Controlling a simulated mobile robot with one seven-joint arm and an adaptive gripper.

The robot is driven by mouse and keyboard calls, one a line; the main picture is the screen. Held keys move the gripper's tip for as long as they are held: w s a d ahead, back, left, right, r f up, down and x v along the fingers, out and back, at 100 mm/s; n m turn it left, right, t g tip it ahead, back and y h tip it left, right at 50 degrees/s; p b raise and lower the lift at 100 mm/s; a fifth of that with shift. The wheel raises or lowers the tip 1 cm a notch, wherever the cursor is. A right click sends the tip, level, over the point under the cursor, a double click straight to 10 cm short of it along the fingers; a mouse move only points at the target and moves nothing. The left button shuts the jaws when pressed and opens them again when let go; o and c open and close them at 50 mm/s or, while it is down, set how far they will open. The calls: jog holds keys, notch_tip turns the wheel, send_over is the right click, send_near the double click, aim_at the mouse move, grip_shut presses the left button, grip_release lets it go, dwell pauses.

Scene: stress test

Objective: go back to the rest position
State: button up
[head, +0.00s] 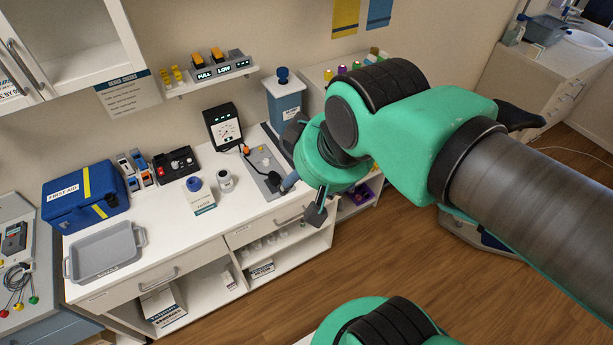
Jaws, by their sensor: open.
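My gripper (303,199) is at the end of my green arm, over the right front edge of the white counter (150,233). Its two dark fingers are spread apart, one toward the counter and one lower down in front of the shelves. I see nothing between the fingers. A grey mat (265,185) with small items lies on the counter just left of the gripper. I cannot tell whether the near finger touches the mat.
A blue first aid box (85,194), a grey tray (105,253), a black gauge (224,127) and small jars stand on the counter. A blue-grey bin (284,100) stands behind the gripper. Open shelves (283,248) are below.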

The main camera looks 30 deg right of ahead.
jog(key=shift+f, duration=0.1)
dwell(0.3)
notch_tip(320, 180, down, 9)
jog(key=b, duration=0.9)
dwell(0.9)
